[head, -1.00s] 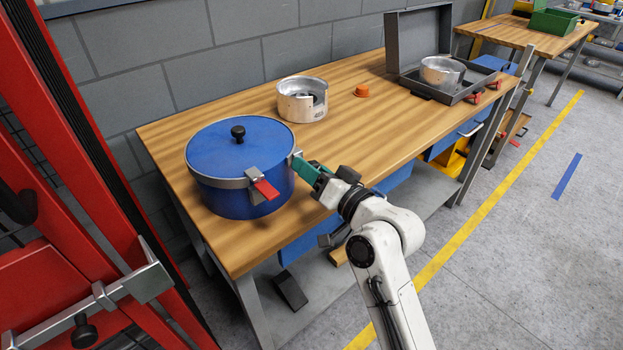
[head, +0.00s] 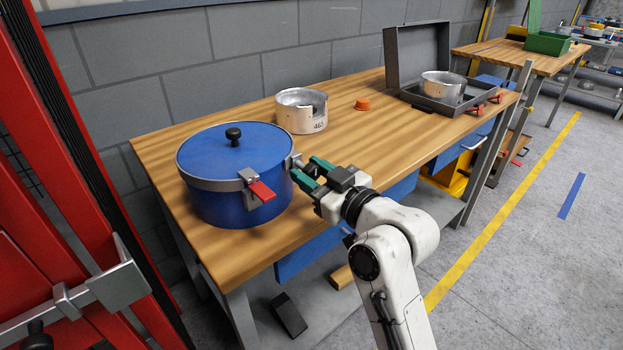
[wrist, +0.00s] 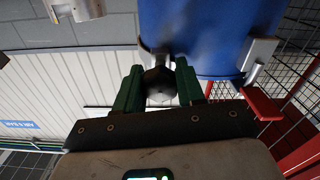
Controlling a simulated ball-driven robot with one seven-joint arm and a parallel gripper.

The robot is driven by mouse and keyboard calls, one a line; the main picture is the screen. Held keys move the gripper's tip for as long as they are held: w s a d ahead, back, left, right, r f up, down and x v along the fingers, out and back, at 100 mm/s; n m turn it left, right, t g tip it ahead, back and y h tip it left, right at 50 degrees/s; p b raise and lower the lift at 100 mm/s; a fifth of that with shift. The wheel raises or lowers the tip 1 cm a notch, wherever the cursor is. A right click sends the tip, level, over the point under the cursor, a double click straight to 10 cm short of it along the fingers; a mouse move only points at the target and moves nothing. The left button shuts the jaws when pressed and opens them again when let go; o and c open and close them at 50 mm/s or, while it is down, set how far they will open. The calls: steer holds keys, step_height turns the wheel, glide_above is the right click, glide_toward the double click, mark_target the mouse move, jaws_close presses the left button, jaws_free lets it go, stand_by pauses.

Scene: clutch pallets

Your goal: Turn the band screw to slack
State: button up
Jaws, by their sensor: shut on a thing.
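The blue drum (head: 235,200) stands on the wooden bench with its lid (head: 215,150) on and a grey metal band (head: 212,184) around the rim. A red lever (head: 262,191) sits on a clasp at the band's front. The band screw (head: 297,160) sticks out from the band's right side. My gripper (head: 308,170) reaches it from the right, with its green fingers on either side. In the wrist view, the screw's dark head (wrist: 158,82) lies between the fingers, and my gripper (wrist: 160,88) is shut on it. The fingers hide part of the head.
A silver cut-away housing (head: 301,112), an orange cap (head: 362,104) and an open grey case (head: 440,105) with a silver part are farther back on the bench (head: 225,255). A red frame (head: 75,170) stands close at the left. The bench is bare right of my gripper.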

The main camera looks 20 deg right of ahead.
steer(key=shift+f+n, duration=0.35)
steer(key=shift+n, duration=0.05)
steer(key=o, duration=1)
steer(key=shift+r, duration=0.2)
steer(key=shift+o, duration=0.2)
steer(key=v, duration=1)
steer(key=shift+s, duration=0.35)
steer(key=shift+d+r, duration=0.1)
